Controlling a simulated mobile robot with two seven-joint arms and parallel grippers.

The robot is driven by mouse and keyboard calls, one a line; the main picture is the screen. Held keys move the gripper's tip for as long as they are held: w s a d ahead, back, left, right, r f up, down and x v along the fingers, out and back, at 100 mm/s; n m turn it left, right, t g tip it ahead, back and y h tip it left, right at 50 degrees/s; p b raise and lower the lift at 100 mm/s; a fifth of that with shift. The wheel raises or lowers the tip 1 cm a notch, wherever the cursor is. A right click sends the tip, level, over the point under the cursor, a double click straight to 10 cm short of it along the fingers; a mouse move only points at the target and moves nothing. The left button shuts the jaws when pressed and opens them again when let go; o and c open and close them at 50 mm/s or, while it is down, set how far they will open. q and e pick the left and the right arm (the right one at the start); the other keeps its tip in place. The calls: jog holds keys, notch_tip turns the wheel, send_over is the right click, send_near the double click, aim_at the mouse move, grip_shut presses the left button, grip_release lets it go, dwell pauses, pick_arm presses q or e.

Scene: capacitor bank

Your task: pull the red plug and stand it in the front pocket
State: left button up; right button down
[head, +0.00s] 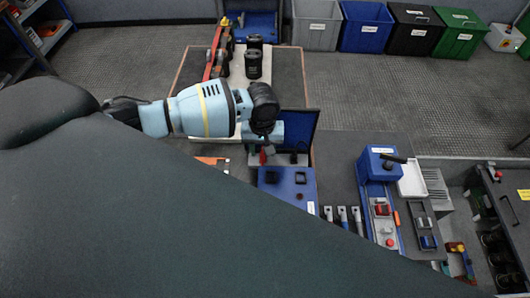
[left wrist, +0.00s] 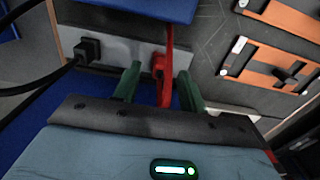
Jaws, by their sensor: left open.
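The red plug (left wrist: 159,66) sits at a grey strip (left wrist: 122,57) in the left wrist view, with a red part rising above it. My left gripper (left wrist: 160,85) is open, with one green finger on each side of the red plug; I cannot tell whether they touch it. In the head view the left gripper (head: 264,140) is just above the red plug (head: 263,157), partly hiding it. A blue block (head: 287,198) with two dark square pockets lies nearer to me. I cannot tell which is the front pocket. My right gripper is not in view.
A black plug (left wrist: 88,48) with a black cable sits on the same strip, left of the red plug. A blue panel (head: 299,128) stands behind the strip. Orange pieces (left wrist: 285,20) lie at the wrist view's right.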

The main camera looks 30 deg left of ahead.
pick_arm(q)
jog(key=shift+f, duration=0.7)
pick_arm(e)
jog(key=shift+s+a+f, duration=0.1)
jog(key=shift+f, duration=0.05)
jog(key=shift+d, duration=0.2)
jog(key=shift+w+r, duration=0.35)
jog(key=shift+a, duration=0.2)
pick_arm(q)
jog(key=shift+p, duration=0.4)
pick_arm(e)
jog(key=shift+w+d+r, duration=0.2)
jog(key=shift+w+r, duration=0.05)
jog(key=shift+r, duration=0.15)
pick_arm(q)
jog(key=c, duration=0.9)
grip_shut()
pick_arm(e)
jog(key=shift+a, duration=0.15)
